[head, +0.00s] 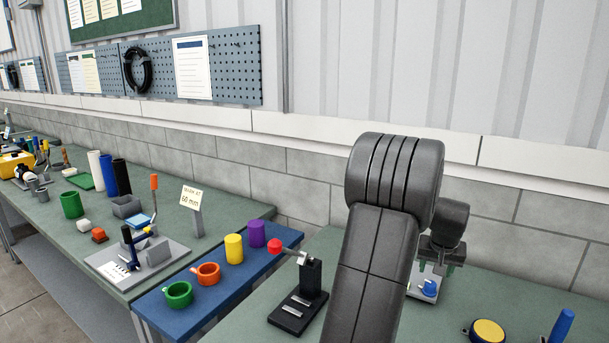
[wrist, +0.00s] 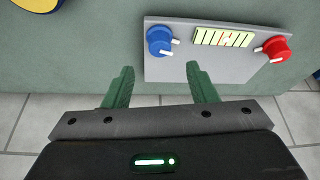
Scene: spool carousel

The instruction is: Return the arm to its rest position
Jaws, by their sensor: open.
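My arm (head: 385,230) rises in front of the right-hand bench in the head view, bent at the top. My gripper (head: 440,268) hangs behind it, pointing down over the bench and partly hidden by the arm. In the wrist view my gripper (wrist: 160,72) shows two green fingers, spread apart with nothing between them. A grey panel (wrist: 215,70) with a blue knob (wrist: 159,41), a red knob (wrist: 272,49) and a striped yellow scale lies just beyond the fingertips. The fingers do not appear to grip the panel or knobs.
A black stand with a red-knobbed lever (head: 298,300) is left of my arm. A blue board (head: 217,285) holds green and orange cups and yellow and purple cylinders. A yellow-topped disc (head: 488,331) and a blue handle (head: 561,326) are at right. A block wall is behind.

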